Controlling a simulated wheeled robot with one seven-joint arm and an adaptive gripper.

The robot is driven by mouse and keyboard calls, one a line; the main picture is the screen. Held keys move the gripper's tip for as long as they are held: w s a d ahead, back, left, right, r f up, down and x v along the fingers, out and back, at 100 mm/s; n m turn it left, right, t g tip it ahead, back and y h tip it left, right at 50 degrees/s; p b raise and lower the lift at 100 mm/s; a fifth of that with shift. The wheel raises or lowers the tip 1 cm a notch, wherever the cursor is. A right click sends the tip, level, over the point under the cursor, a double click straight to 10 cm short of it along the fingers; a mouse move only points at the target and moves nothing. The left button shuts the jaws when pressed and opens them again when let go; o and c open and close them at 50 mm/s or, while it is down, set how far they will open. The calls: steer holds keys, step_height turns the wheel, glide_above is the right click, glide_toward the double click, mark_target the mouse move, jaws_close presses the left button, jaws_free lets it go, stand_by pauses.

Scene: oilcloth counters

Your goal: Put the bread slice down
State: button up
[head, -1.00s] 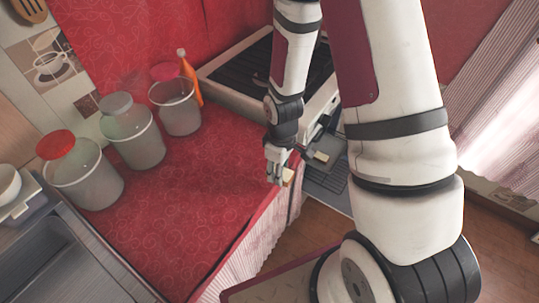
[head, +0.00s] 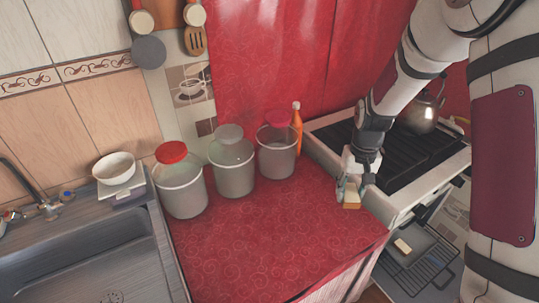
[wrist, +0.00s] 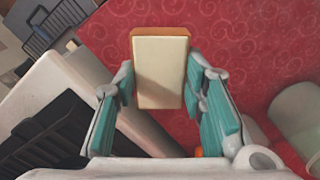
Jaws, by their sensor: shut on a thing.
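The bread slice (wrist: 160,72), pale with a brown crust, is between the two teal-padded fingers of my gripper (wrist: 161,88) in the wrist view. My gripper is shut on it. In the head view, my gripper (head: 353,183) holds the bread slice (head: 351,201) at the right end of the red cloth-covered counter (head: 270,235), close to the stove. The wrist view shows the red cloth (wrist: 262,45) below and around the slice. I cannot tell whether the slice touches the cloth.
Jars with a red lid (head: 181,188), a grey lid (head: 232,165) and a pink lid (head: 277,150) line the counter's back, with an orange bottle (head: 297,128). The stove (head: 410,150) bears a kettle (head: 417,113). Below, another pale slab (head: 402,246) lies on an open oven tray. The counter's front is clear.

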steer(key=s+a+f+n+b, duration=0.2)
steer(key=s+a+f+b, duration=0.1)
steer(key=a, duration=0.3)
steer(key=s+a+f+n+b, duration=0.2)
steer(key=s+a+f+b, duration=0.1)
steer(key=s+a, duration=0.3)
steer(key=s+a+f+n+b, duration=0.2)
steer(key=s+a+f+b, duration=0.1)
steer(key=a, duration=0.4)
steer(key=shift+s+a+n, duration=0.1)
steer(key=shift+s+n, duration=0.2)
steer(key=shift+s, duration=0.6)
steer(key=shift+a+f, duration=0.1)
steer(key=shift+a, duration=0.05)
glide_above(262, 222)
steer(key=shift+f, duration=2.45)
steer(key=shift+f, duration=0.15)
steer(key=o, duration=0.7)
steer(key=shift+c, duration=0.2)
steer(key=shift+o, duration=1.4)
